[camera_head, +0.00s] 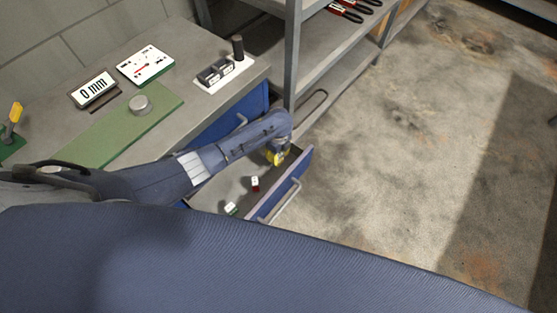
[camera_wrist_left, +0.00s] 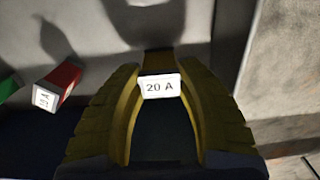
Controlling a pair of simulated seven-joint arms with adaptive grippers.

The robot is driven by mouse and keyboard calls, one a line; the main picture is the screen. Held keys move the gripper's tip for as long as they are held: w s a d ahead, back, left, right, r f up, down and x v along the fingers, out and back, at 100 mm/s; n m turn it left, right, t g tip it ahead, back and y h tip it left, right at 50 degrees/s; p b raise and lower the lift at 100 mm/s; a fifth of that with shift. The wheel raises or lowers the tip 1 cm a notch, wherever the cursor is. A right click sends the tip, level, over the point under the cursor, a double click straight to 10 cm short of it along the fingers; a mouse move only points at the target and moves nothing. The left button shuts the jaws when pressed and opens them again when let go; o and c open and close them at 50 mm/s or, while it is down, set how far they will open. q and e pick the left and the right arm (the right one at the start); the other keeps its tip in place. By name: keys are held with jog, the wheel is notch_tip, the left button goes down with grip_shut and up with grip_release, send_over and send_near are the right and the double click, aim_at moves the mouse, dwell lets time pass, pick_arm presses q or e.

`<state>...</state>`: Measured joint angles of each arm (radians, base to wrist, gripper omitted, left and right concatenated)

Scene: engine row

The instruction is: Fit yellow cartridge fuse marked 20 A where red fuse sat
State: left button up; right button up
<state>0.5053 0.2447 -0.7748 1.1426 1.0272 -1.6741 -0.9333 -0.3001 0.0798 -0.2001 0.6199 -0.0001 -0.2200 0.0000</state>
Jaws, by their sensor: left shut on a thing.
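My left gripper (camera_head: 277,156) reaches down inside the open blue drawer, near its far end. In the left wrist view its yellow fingers (camera_wrist_left: 161,110) are shut on the yellow fuse (camera_wrist_left: 158,62), whose white label reads 20 A. A red fuse (camera_head: 255,184) with a white label lies loose in the drawer, apart from the gripper; it also shows in the wrist view (camera_wrist_left: 66,75). A white plate (camera_head: 212,87) with dark blocks and a black post stands on the bench; I cannot make out its slots. My right gripper is not in view.
A green fuse (camera_head: 231,208) lies nearer in the drawer (camera_head: 296,180). A shelf rack (camera_head: 292,50) stands beyond the bench.

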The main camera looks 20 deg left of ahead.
pick_arm(q)
grip_shut()
jog(key=shift+r, duration=0.15)
